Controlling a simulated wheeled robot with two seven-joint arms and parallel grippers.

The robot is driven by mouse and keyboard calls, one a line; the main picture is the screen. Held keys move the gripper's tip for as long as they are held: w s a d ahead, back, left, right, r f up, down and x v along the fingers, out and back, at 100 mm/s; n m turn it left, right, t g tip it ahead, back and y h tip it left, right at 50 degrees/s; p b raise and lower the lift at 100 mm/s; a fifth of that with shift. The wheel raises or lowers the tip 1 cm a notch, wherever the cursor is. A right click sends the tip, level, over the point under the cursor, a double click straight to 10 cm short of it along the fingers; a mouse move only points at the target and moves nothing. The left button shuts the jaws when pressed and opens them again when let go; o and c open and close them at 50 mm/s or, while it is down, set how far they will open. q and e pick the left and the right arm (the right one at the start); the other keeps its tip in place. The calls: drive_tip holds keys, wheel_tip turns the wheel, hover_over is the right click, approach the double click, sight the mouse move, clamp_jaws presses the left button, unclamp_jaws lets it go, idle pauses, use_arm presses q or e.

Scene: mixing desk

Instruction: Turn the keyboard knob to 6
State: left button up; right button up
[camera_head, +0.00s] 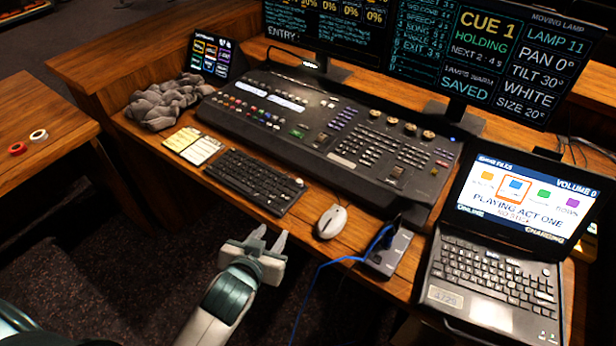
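The black keyboard (252,181) lies on the wooden desk in front of the mixing console. A small knob (299,182) seems to sit at its right end; its setting is too small to read. My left gripper (269,237) is in front of the desk's front edge, below and slightly left of the knob in the picture. Its two fingers point toward the keyboard with a gap between them, and nothing shows in the gap. It appears apart from the keyboard. My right gripper is not in view.
A white mouse (331,221) lies right of the keyboard, with a grey box (388,250) and blue cable beyond. A laptop (490,275) stands at right. Yellow notes (193,146) and grey cloth (165,101) lie left. The console (335,135) is behind the keyboard.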

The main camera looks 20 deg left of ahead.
use_arm(q)
drive_tip(key=w+d+r+m+t+h, duration=0.2)
drive_tip(key=w+d+r+t+h, duration=0.35)
drive_tip(key=r, duration=0.55)
drive_tip(key=w+d+r+m+t+h, duration=0.25)
drive_tip(key=w+d+r, duration=0.45)
drive_tip(key=r, duration=0.5)
drive_tip(key=s+d+r+m+g+h, duration=0.1)
drive_tip(key=d+r+m+g+h, duration=0.5)
drive_tip(key=d+m+h, duration=0.4)
drive_tip(key=s+d+f+m+g+h, duration=0.2)
drive_tip(key=s+d+m+g, duration=0.4)
drive_tip(key=m+g, duration=0.6)
drive_tip(key=w+a+f+g+y, duration=0.3)
drive_tip(key=w+a+f+y, duration=0.3)
drive_tip(key=a+f+y, duration=0.35)
drive_tip(key=w+a+r+n+y, duration=0.1)
drive_tip(key=w+a+n+y, duration=0.1)
drive_tip(key=a+y, duration=0.3)
drive_tip(key=w+a+r+n+t+y, duration=0.1)
drive_tip(key=w+a+n+y, duration=0.2)
drive_tip(key=a, duration=0.9)
drive_tip(key=shift+w+a+y, duration=0.2)
drive_tip(key=shift+w+y, duration=0.75)
drive_tip(key=shift+y, duration=0.1)
